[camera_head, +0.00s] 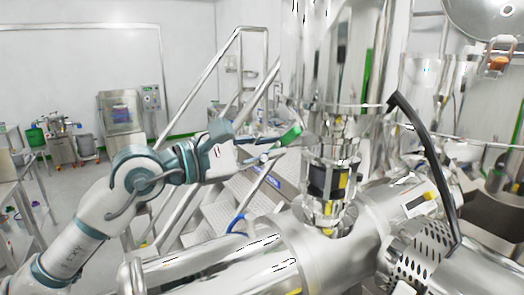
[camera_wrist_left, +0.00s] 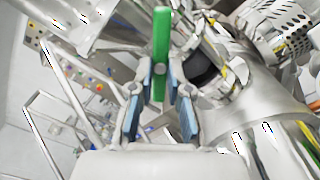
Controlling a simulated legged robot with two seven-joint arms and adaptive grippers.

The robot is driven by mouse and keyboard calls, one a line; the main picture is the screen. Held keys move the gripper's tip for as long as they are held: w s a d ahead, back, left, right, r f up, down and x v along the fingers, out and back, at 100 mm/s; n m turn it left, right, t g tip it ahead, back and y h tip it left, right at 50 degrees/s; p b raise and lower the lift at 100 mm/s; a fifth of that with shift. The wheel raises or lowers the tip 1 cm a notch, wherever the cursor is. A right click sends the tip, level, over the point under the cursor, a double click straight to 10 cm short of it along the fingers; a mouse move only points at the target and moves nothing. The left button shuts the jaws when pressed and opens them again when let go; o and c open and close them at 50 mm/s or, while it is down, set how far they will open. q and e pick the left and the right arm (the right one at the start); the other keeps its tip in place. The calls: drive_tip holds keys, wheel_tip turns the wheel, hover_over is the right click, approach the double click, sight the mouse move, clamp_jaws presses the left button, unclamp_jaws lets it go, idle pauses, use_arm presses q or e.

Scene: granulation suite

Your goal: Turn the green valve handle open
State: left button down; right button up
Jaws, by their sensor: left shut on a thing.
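The green valve handle (camera_head: 290,135) shows in the head view just left of the steel valve body, at the end of my left arm. In the left wrist view the handle (camera_wrist_left: 161,40) stands lengthwise, its near end between the two fingers. My left gripper (camera_head: 268,148) is shut on the handle. Its blue-padded fingers (camera_wrist_left: 160,78) lie on either side of it in the wrist view. The fingers partly hide the handle in the head view. My right gripper does not show.
A large steel pipe (camera_head: 225,268) runs below my left arm, close to it. A glass and steel column (camera_head: 330,180) stands right of the handle. A black curved bar (camera_head: 425,150) is further right. Metal stair rails (camera_head: 195,95) rise behind.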

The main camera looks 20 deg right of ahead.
use_arm(q)
drive_tip(key=n, duration=0.3)
drive_tip(key=shift+s+r+n+b, duration=0.1)
drive_tip(key=shift+r+n+b, duration=0.05)
drive_tip(key=shift+n+b, duration=0.55)
drive_tip(key=shift+n, duration=0.9)
drive_tip(key=shift+n+b, duration=0.35)
drive_tip(key=shift+n, duration=1.35)
drive_tip(key=shift+r, duration=0.1)
